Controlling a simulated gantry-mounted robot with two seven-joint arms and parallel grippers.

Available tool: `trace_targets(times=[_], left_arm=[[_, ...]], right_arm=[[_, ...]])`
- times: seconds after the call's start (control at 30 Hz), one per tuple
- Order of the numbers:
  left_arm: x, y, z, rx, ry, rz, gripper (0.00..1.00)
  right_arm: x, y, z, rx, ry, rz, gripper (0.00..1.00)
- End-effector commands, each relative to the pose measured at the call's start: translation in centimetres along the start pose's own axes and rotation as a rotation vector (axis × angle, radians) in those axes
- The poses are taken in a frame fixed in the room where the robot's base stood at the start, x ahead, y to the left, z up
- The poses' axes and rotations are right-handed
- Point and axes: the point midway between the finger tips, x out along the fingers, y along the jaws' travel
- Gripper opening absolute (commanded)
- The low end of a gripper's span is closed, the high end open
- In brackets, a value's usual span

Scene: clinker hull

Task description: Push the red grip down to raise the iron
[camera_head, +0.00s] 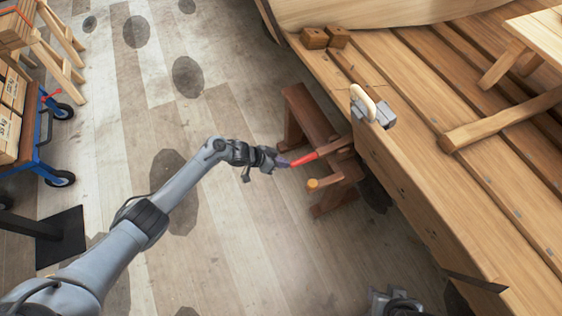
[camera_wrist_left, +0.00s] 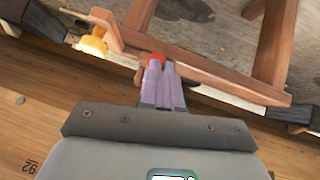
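The red grip (camera_head: 305,159) is on the end of a wooden lever beside the hull. My left gripper (camera_head: 284,162) is at the grip's outer end. In the left wrist view its purple fingers (camera_wrist_left: 161,80) lie side by side, shut, with the red grip (camera_wrist_left: 156,58) showing just beyond the tips. I see nothing held between them. Whether they touch the grip is unclear. A grey metal piece (camera_head: 384,116) with a pale oval part is at the plank edge; I cannot tell if it is the iron. Part of my right arm shows at the bottom; its fingertips are not visible.
A wooden stand (camera_head: 303,108) carries the lever. A yellow-ended wooden knob (camera_head: 313,184) juts out below the grip, also in the wrist view (camera_wrist_left: 92,45). The planked hull (camera_head: 410,190) fills the right. A blue cart (camera_head: 43,140) stands left. Floor between is clear.

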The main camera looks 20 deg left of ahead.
Motion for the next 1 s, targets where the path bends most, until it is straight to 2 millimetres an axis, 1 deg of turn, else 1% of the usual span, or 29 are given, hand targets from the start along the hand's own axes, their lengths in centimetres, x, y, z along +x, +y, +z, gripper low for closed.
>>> trace_targets(times=[0.03,0.13,0.27,0.4,0.43,0.5,0.7,0.8,1.0], left_arm=[[-0.1,0.2,0.3,-0.004,-0.01,0.001,0.0],[-0.8,0.2,-0.3,-0.003,-0.008,0.0,0.0],[-2.2,0.1,-1.4,-0.002,-0.005,-0.002,0.0],[-4.0,0.1,-2.8,-0.001,-0.001,-0.004,0.0],[-4.7,0.0,-2.3,-0.002,-0.003,-0.005,0.0],[-6.2,0.0,-2.0,0.0,-0.003,-0.004,0.0],[-9.8,-0.1,-1.3,0.0,-0.002,-0.004,0.0],[-11.2,-0.1,-1.1,0.001,-0.001,-0.004,0.0],[-12.8,-0.2,-0.7,-0.001,0.0,-0.003,0.0]], right_arm=[[-0.3,0.0,-0.1,-0.001,0.0,0.001,0.43],[-1.1,0.1,-0.3,-0.001,0.0,0.001,0.43],[-2.6,0.1,-0.8,-0.001,-0.001,0.001,0.43],[-4.6,0.2,-1.5,0.0,-0.001,0.001,0.43],[-4.8,0.2,-1.5,0.0,0.0,0.0,0.43],[-5.4,0.2,-1.7,0.001,0.001,-0.002,0.43],[-6.8,0.2,-2.3,0.004,0.002,-0.003,0.43],[-7.3,0.2,-2.4,0.005,0.002,-0.004,0.43],[-7.7,0.2,-2.5,0.006,0.002,-0.004,0.43]])
